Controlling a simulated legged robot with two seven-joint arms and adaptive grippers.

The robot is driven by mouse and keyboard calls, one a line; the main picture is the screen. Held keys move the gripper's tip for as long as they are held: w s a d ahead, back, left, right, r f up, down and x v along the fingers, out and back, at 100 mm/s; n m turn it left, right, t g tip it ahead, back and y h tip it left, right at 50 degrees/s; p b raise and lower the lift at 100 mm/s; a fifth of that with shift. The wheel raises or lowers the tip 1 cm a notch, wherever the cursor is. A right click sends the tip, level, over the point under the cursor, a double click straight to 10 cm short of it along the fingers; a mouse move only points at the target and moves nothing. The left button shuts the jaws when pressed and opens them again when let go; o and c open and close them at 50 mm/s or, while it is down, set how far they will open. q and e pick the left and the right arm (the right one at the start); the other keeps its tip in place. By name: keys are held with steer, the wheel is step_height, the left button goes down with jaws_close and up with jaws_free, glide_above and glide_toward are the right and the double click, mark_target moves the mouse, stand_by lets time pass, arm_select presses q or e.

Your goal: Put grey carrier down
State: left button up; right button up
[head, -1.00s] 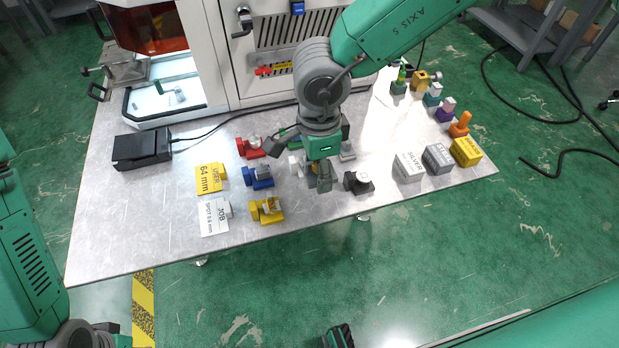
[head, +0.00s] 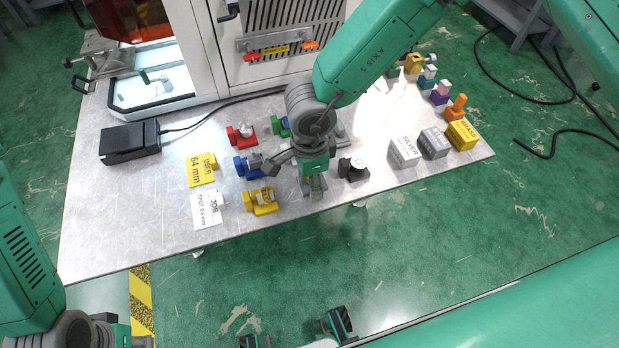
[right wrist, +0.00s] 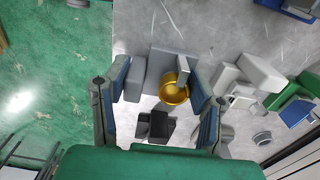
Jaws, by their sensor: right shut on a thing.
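The grey carrier (right wrist: 137,78) sits between the fingers of my right gripper (right wrist: 160,105) in the right wrist view, with a gold ring (right wrist: 174,93) on it. In the head view my right gripper (head: 313,187) is shut on it, pointing down near the front edge of the table (head: 130,225). The fingers largely hide the carrier there, and I cannot tell whether it touches the table. My left gripper's body (head: 118,333) shows only at the bottom left edge, so its jaw state is unclear.
Red (head: 241,134), blue (head: 247,166) and yellow (head: 261,201) carriers stand left of the gripper, with a green one (head: 281,127) behind. A black carrier (head: 352,169) is close on the right. Label blocks, including silver (head: 404,152), stand further right. The machine (head: 270,75) is behind.

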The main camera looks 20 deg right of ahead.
steer(key=shift+f, duration=0.1)
steer(key=o, duration=1.3)
steer(key=shift+d, duration=0.1)
steer(key=shift+c, duration=0.2)
step_height(320, 180, up, 12)
steer(key=p, duration=0.1)
steer(key=shift+s, duration=0.1)
